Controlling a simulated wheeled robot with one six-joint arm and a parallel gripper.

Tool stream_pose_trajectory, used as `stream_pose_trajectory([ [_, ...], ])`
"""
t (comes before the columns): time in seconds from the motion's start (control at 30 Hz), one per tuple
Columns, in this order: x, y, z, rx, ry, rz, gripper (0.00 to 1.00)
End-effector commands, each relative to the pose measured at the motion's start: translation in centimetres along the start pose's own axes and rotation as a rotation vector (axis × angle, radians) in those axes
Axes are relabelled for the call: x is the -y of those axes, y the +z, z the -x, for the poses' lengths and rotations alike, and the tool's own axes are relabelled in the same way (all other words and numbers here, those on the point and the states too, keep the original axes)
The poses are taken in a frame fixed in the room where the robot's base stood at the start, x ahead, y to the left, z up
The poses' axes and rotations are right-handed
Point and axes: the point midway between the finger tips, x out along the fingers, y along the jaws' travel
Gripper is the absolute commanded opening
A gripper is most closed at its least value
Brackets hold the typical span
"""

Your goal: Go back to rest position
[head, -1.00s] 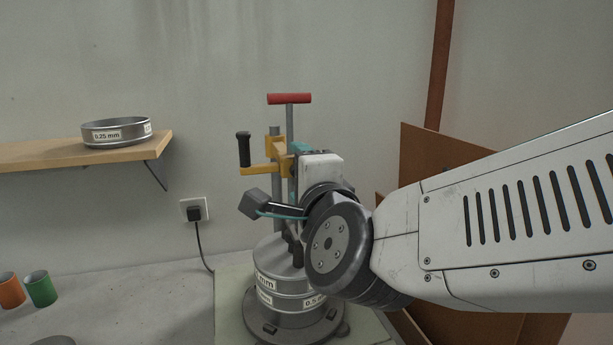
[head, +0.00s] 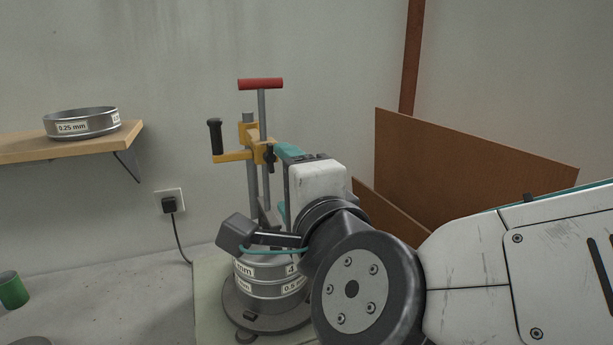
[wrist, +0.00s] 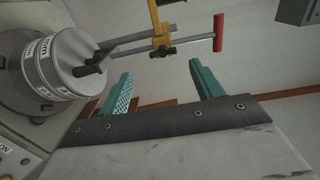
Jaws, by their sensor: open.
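My gripper (wrist: 162,85) shows in the wrist view as two teal fingers standing well apart, with nothing between them. In the head view my arm reaches in from the right, and its wrist hides part of the sieve shaker. The sieve shaker has a round grey base (head: 250,318), a metal sieve stack (head: 268,278), grey posts and a yellow clamp (head: 235,156) with a black handle. A red T-handle (head: 260,85) tops it. In the wrist view the sieve stack (wrist: 62,68) lies left of the fingers and the red handle (wrist: 219,33) beyond them.
A sieve marked 0.25 mm (head: 82,123) sits on a wooden shelf (head: 60,150) at left. A green cup (head: 12,290) stands on the concrete bench (head: 110,295). A plug (head: 169,204) is in the wall socket. Brown panels (head: 460,170) stand at right. The bench's middle left is clear.

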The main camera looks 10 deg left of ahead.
Motion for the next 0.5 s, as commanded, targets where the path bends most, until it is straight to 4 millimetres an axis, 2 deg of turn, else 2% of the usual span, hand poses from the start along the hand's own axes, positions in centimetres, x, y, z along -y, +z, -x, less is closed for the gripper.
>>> stream_pose_trajectory([
  [0.13, -2.7, 2.9, 0.4, 0.151, 0.116, 0.148, 0.65],
  [0.2, -4.7, 5.0, 1.4, 0.285, 0.195, 0.27, 0.65],
  [0.27, -6.4, 5.8, 2.5, 0.396, 0.261, 0.388, 0.65],
  [0.37, -9.1, 4.9, 4.5, 0.553, 0.375, 0.579, 0.65],
  [0.47, -11.5, 2.1, 6.9, 0.684, 0.498, 0.755, 0.65],
  [0.5, -12.4, 0.5, 8.0, 0.73, 0.554, 0.817, 0.65],
])
